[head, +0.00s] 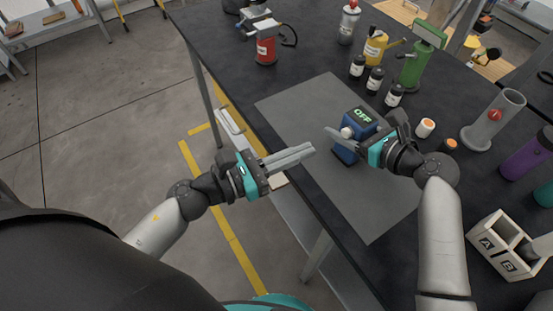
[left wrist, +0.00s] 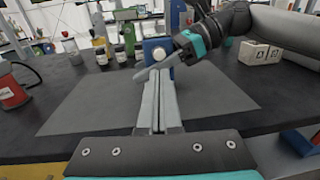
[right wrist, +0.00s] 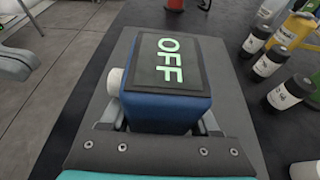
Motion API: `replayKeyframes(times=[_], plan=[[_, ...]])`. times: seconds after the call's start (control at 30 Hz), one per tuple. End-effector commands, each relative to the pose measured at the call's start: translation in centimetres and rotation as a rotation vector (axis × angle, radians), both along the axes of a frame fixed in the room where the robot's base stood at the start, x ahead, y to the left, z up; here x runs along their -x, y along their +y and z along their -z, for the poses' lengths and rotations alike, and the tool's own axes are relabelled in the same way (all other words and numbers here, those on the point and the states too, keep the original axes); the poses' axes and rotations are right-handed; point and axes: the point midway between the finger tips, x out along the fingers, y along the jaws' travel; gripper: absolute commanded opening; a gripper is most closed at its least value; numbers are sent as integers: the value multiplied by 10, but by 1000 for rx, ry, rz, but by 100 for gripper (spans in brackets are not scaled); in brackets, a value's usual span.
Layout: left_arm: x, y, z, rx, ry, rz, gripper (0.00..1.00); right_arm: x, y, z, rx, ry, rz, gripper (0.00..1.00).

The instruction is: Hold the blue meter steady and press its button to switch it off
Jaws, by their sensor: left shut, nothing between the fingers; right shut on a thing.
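The blue meter (head: 346,151) stands upright on the grey mat (head: 300,105), its top display lit with green "OFF". It fills the middle of the right wrist view (right wrist: 165,112). Its round white button (head: 347,132) sticks out of the side facing my left gripper, and also shows in the right wrist view (right wrist: 114,82). My right gripper (head: 352,143) is shut on the meter's body, one finger on each side. My left gripper (head: 312,149) is shut and empty, its fingertips pointing towards the meter with a gap between them and the button. In the left wrist view its fingers (left wrist: 158,100) partly hide the meter.
Several dark bottles (head: 375,79), a green device (head: 415,65) and a yellow container (head: 375,48) stand behind the meter. A grey cylinder (head: 495,120) and a white A/B box (head: 502,246) are at the right. A red device (head: 266,50) stands at the back left. The mat's left part is clear.

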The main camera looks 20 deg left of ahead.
Motion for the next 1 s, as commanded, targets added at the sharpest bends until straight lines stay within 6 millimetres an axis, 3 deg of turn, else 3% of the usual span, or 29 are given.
replayKeyframes(times=[0.2,0.4,1.0], plan=[[26,21,0,1,2,1,0,-1,-2,0,3,0,4,0],[36,30,-1,0,0,2,0,-1,-2,0,3,-1,4,0],[38,31,-1,1,-1,3,0,-2,-2,0,3,-2,5,0]])
